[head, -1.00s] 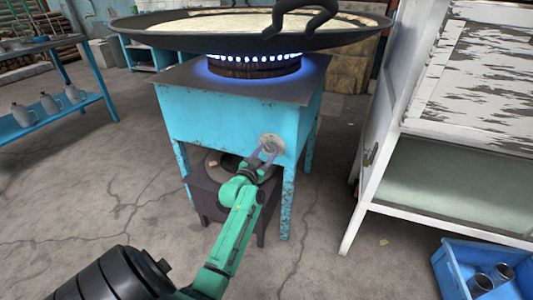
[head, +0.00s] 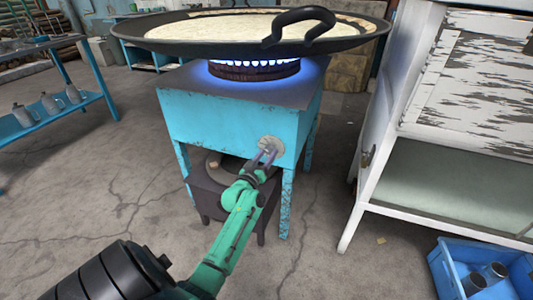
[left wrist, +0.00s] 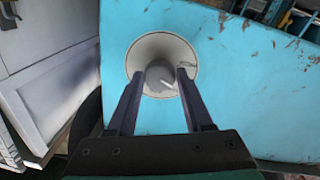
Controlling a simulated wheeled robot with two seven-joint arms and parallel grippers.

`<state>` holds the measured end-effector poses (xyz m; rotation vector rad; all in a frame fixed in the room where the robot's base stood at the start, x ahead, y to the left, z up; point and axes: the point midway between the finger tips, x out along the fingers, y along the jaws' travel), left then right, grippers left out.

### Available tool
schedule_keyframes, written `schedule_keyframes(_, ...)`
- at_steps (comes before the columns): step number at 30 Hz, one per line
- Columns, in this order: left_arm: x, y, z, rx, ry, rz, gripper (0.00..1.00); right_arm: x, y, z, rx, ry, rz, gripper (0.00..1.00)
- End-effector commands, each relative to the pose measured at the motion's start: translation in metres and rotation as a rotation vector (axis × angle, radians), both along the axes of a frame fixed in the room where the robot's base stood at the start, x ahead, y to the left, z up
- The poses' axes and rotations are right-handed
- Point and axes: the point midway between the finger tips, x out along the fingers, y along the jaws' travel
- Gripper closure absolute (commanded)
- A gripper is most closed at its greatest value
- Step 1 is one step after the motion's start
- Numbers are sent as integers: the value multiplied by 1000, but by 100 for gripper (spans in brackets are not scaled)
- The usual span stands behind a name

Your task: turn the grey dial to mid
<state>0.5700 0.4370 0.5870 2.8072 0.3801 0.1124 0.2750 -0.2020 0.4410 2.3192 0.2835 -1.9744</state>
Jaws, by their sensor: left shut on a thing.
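The grey dial (head: 271,144) is on the front of the blue stove (head: 225,125), near its right edge. In the left wrist view the round grey dial (left wrist: 158,80) sits on a pale round plate, with a short white mark on it. My left gripper (head: 266,152) reaches it from the front. In the left wrist view its two fingers (left wrist: 160,77) lie on either side of the dial and are shut on it. The fingertips partly cover the dial in the head view. My right gripper is not in view.
A wide black pan (head: 140,32) of pale milk stands over a lit burner (head: 255,69) on the stove. A white cabinet (head: 450,150) stands at the right, with a blue crate (head: 450,270) holding metal cups below. A blue shelf with cans (head: 48,104) is at the left.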

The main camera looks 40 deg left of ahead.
Motion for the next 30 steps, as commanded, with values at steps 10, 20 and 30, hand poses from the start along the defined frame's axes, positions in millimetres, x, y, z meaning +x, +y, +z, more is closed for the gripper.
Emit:
schedule_keyframes(10, 0, -1, -1, -138, -45, -1, 100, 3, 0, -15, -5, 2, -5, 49)
schedule_keyframes(20, 0, -1, -1, -159, -52, -2, 100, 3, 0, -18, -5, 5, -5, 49)
schedule_keyframes(30, 0, -1, -1, -157, -52, -1, 19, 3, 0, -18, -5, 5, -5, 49)
